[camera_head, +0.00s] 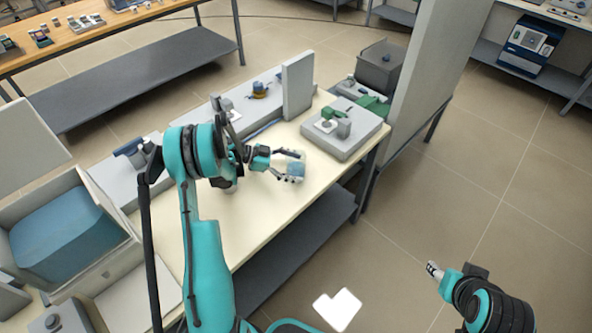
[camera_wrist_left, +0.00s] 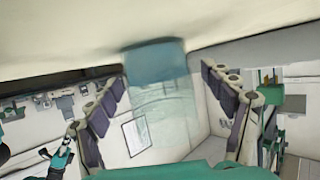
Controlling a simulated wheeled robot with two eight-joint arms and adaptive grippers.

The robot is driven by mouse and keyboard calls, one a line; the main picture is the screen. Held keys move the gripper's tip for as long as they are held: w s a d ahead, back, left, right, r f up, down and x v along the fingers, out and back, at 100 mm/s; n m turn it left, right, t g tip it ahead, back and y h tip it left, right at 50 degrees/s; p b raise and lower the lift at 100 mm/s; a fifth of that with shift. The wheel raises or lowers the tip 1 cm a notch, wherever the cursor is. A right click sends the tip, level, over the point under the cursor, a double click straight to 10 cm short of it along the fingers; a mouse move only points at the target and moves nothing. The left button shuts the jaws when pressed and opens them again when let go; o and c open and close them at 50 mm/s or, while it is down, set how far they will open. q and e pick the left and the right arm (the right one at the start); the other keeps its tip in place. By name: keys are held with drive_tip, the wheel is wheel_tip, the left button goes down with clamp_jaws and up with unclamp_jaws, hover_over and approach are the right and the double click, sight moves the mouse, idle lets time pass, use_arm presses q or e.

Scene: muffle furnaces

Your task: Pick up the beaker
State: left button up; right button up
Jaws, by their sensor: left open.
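The beaker (camera_head: 295,169) is small and clear with a blue tint, and stands on the cream table near its front edge. My left gripper (camera_head: 283,165) is at the beaker, its fingers open around it. In the left wrist view, the clear beaker (camera_wrist_left: 163,108) with a blue band (camera_wrist_left: 155,62) shows between the two spread dark fingers of my left gripper (camera_wrist_left: 162,76). Contact between fingers and glass cannot be made out. My right gripper (camera_head: 432,270) is over the floor at the lower right, away from the table, and its finger opening is too small to tell.
A grey device with a green part (camera_head: 345,127) stands right of the beaker. A grey upright panel (camera_head: 298,86) and other devices line the table's back. A furnace-like box with a blue interior (camera_head: 65,232) is at left. The cream tabletop (camera_head: 262,212) in front is clear.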

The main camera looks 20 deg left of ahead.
sight(296, 158)
use_arm(q)
drive_tip(key=c, duration=1.6)
drive_tip(key=shift+o, duration=0.2)
drive_tip(key=shift+r, duration=0.15)
wheel_tip(296, 158, up, 4)
drive_tip(key=shift+r+p, duration=0.15)
drive_tip(key=shift+p, duration=1)
drive_tip(key=r+p+v, duration=0.1)
drive_tip(key=p+v, duration=0.2)
drive_tip(key=v, duration=1)
drive_tip(key=shift+w+r, duration=0.15)
drive_tip(key=shift+w, duration=0.15)
